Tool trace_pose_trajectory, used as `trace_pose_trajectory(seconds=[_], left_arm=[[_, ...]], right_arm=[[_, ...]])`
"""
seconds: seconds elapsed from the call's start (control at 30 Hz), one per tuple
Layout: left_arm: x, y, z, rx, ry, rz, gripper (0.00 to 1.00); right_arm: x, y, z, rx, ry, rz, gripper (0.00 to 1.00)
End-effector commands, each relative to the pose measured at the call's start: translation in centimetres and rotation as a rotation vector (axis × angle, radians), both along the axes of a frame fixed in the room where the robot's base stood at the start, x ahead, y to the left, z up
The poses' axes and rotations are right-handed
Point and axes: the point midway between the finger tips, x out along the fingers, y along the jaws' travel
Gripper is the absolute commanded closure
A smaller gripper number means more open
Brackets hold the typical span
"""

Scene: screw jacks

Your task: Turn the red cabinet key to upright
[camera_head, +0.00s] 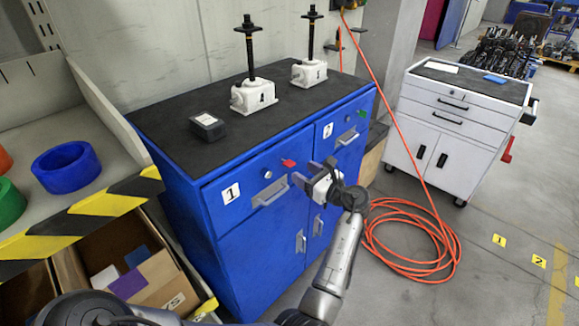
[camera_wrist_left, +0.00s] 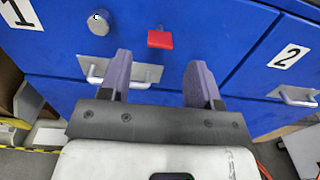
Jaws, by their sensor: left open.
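The red key (camera_head: 288,162) sticks out of the front of the blue cabinet (camera_head: 228,248), in the upper drawer marked 1, right of a round silver knob (camera_head: 267,147). In the left wrist view the red key (camera_wrist_left: 159,40) shows as a short tab, wider than tall. My left gripper (camera_head: 314,171) is open and empty in front of the cabinet. In the left wrist view its two fingers (camera_wrist_left: 158,70) stand apart, with the key beyond and between their tips; no contact is visible. My right gripper is not in view.
A silver drawer handle (camera_wrist_left: 118,78) lies below the key, close behind the left finger. Two screw jacks (camera_head: 256,98) (camera_head: 309,72) and a black box (camera_head: 207,126) stand on the cabinet top. An orange hose (camera_head: 410,240) lies coiled on the floor at right.

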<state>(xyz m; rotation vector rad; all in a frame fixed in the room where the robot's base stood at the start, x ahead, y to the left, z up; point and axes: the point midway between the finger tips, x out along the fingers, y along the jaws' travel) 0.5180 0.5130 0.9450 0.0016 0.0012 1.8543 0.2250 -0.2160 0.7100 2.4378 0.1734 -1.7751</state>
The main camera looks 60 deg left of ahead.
Motion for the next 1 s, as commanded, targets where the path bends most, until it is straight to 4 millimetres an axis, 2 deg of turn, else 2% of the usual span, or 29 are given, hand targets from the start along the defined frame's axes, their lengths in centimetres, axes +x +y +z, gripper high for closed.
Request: trace_pose_trajectory(seconds=[0.2, 0.4, 0.6, 0.9, 1.0], left_arm=[[-1.1, 3.5, -0.1, 0.002, -0.002, 0.002, 0.43], [-1.6, 5.4, -0.1, 0.0, -0.001, 0.001, 0.43], [-1.8, 6.2, 0.0, 0.0, -0.001, 0.0, 0.43], [-1.8, 6.3, 0.0, 0.0, -0.001, 0.0, 0.43], [-1.8, 6.2, 0.0, 0.0, -0.001, 0.0, 0.52]], right_arm=[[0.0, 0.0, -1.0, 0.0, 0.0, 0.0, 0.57], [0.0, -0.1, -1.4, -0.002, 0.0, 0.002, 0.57], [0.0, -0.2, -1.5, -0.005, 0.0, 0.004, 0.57], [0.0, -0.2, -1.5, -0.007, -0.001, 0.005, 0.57], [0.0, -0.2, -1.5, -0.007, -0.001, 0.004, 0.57]])
